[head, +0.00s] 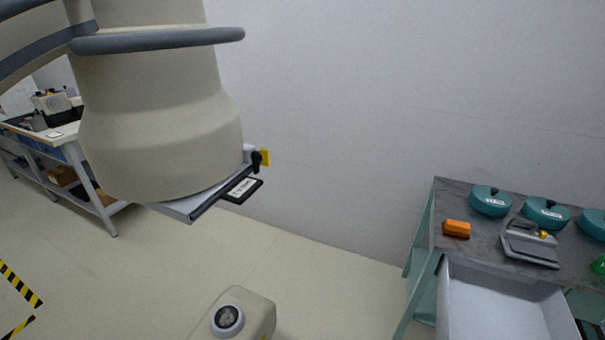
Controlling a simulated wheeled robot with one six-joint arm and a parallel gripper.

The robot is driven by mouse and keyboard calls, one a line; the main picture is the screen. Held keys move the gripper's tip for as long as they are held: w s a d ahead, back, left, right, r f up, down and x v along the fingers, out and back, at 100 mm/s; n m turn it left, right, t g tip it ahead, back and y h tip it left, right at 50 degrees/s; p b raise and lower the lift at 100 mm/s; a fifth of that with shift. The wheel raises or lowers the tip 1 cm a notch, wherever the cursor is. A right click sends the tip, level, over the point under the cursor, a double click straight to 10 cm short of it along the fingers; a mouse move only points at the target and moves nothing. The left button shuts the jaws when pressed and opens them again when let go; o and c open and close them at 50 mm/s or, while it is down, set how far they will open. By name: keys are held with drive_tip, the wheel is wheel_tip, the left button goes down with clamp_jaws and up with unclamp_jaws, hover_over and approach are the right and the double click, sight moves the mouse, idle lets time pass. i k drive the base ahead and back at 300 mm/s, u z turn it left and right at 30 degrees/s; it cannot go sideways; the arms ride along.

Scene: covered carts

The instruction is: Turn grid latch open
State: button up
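No latch can be made out for certain as the grid latch. Behind my large beige arm, a grey flat-topped thing (190,208) shows only its edge; the arm hides most of it. At its right end are a small black knob-like part (257,161) and a yellow piece (265,157). A black-framed white label (243,188) sits just below them, its text too small to read. My gripper is not in view, so its position relative to these parts does not show.
A grey-topped teal bench (455,210) at right holds round teal lidded things (491,201), an orange block (456,229) and a grey device (530,242). An open light-grey drawer (495,305) juts out below. A workbench (60,135) stands far left.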

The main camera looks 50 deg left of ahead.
sight(263, 156)
drive_tip(key=u, duration=2.75)
drive_tip(key=k, duration=1.15)
drive_tip(key=z, duration=0.6)
drive_tip(key=i, duration=1.45)
drive_tip(key=u, duration=0.2)
